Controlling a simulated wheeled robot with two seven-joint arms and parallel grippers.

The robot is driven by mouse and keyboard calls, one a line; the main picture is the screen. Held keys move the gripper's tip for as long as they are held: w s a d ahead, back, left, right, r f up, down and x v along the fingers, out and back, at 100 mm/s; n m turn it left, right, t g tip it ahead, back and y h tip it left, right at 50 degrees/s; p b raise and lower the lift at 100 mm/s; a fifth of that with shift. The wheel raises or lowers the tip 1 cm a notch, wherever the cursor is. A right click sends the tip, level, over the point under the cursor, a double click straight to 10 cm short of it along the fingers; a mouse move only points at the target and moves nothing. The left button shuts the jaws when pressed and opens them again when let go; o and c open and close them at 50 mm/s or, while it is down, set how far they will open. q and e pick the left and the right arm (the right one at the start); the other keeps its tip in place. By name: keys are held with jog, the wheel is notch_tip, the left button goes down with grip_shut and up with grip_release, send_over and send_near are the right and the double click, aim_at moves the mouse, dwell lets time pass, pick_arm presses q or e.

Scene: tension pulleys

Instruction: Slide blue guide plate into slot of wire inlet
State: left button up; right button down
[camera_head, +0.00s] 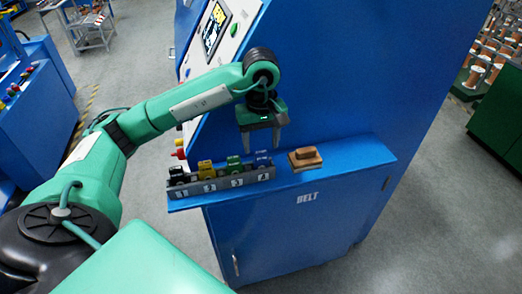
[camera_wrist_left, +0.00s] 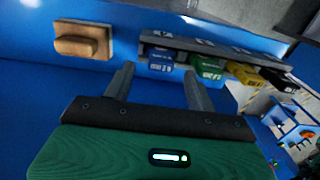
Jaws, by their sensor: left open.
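The blue guide plate (camera_head: 262,158) sits in the compartment marked 4 at the right end of a grey numbered rack (camera_head: 222,184). In the left wrist view the blue plate (camera_wrist_left: 161,63) shows just beyond the fingertips. My left gripper (camera_head: 260,148) is open and empty, pointing down above the rack's right end. Its two fingers (camera_wrist_left: 158,75) stand apart in the left wrist view, with nothing between them. I cannot make out the wire inlet or its slot in either view. My right gripper is out of view.
Black (camera_head: 178,176), yellow (camera_head: 206,170) and green (camera_head: 235,164) plates fill the rack's other compartments. A brown block (camera_head: 305,158) lies on the blue shelf (camera_head: 362,157) right of the rack. The machine's blue wall rises behind. The shelf's right end is clear.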

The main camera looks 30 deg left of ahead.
aim_at(261, 151)
pick_arm(q)
notch_tip(261, 151, down, 4)
jog(key=shift+s+r+p, duration=0.1)
jog(key=shift+r+p, duration=0.15)
jog(key=shift+p, duration=0.1)
jog(key=shift+f, duration=0.25)
jog(key=c, duration=0.9)
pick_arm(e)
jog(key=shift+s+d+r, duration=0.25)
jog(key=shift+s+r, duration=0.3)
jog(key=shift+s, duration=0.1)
